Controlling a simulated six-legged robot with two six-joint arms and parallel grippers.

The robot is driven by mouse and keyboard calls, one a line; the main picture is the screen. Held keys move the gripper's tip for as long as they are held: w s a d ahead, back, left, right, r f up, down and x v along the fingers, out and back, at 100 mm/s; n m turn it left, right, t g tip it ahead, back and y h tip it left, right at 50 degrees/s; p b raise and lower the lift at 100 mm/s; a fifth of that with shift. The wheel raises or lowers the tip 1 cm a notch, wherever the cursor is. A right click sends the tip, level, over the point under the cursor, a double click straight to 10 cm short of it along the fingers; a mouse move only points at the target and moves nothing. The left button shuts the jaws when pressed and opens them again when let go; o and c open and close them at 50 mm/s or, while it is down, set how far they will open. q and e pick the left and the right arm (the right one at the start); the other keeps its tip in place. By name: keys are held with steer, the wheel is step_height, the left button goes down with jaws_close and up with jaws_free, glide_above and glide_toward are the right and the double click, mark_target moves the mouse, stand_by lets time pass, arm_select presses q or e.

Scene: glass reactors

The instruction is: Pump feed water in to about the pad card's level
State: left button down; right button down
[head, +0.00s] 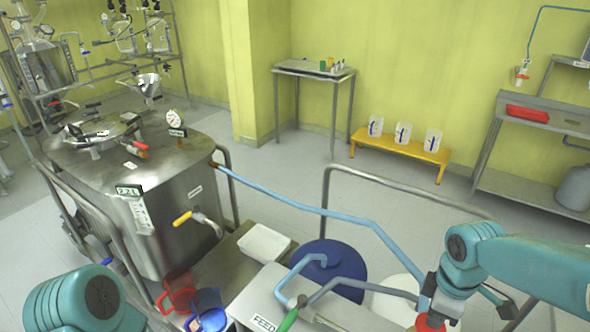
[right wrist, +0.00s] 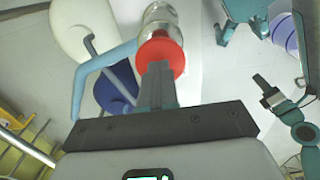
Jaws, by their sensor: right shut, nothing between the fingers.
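The steel vessel (head: 165,165) stands at left with a gauge on its lid. A green-edged card (head: 129,191) on its front seems to read 22 L; a white marked strip (head: 141,214) hangs below. I cannot tell the liquid level. The bench labelled FEED (head: 263,323) is at the bottom. My right gripper (right wrist: 156,70) is shut and empty, its fingertips over a red round cap (right wrist: 163,50) on a silver cylinder (right wrist: 160,18); I cannot tell whether they touch. Red also shows in the head view (head: 430,322). My left gripper (right wrist: 272,95) shows small at right in the wrist view.
A light-blue pipe (head: 300,204) runs from the vessel toward my right arm. A blue drum (head: 340,265), white tray (head: 264,243), red jug (head: 181,292) and blue jug (head: 207,309) stand nearby. A yellow bench (head: 400,146) holds three white containers.

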steer(key=shift+f+b, duration=0.35)
steer(key=shift+f, duration=0.55)
step_height(320, 180, up, 10)
steer(key=p, duration=0.8)
steer(key=shift+f, duration=0.2)
step_height(320, 180, down, 10)
steer(key=b, duration=0.7)
steer(key=shift+r+b, duration=0.1)
steer(key=shift+b, duration=0.2)
steer(key=shift+r+p, duration=0.5)
steer(key=shift+r, duration=0.05)
step_height(320, 180, up, 9)
steer(key=p, duration=0.7)
steer(key=shift+f, duration=0.15)
